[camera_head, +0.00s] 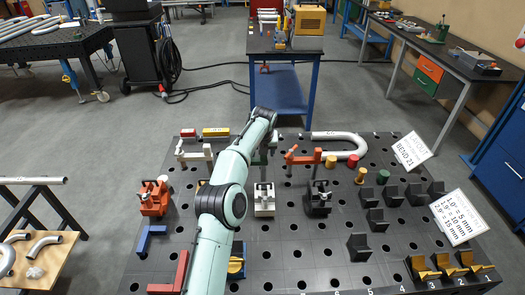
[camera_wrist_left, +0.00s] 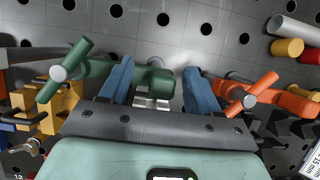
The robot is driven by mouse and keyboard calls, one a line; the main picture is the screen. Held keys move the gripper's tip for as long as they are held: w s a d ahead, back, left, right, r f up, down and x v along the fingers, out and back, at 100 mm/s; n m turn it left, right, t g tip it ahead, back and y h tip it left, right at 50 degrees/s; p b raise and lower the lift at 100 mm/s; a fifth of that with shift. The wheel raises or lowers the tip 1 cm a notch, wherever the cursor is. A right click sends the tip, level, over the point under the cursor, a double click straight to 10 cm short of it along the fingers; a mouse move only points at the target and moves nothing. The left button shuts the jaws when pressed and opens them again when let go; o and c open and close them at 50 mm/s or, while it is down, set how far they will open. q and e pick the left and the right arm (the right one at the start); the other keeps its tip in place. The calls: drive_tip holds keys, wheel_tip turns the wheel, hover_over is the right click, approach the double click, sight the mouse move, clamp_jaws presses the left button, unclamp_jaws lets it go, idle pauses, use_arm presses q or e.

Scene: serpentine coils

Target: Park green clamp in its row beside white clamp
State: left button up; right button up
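The green clamp (camera_wrist_left: 99,68) lies across the left half of the left wrist view, with its T-handle at the left and a thick end between my fingers. My left gripper (camera_wrist_left: 158,84) is open; its blue fingers stand either side of that end, with a gap on the right. In the head view my arm hides most of the green clamp, leaving a bit (camera_head: 272,141). A white bar clamp (camera_head: 193,152) lies left of it at the table's back. A white toggle clamp (camera_head: 264,201) stands in front. My right gripper is not in view.
An orange bar clamp (camera_head: 303,157) lies close to my right finger. Orange (camera_head: 153,198) and black (camera_head: 318,199) toggle clamps stand in the middle row. A U-shaped pipe (camera_head: 345,136) lies back right. Black angle blocks (camera_head: 393,195) fill the right side.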

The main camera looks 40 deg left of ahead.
use_arm(q)
drive_tip(key=v, duration=1.3)
drive_tip(key=shift+s+r+p, duration=0.15)
drive_tip(key=shift+r+p, duration=0.1)
drive_tip(key=shift+p, duration=0.15)
drive_tip(key=shift+d+f, duration=0.1)
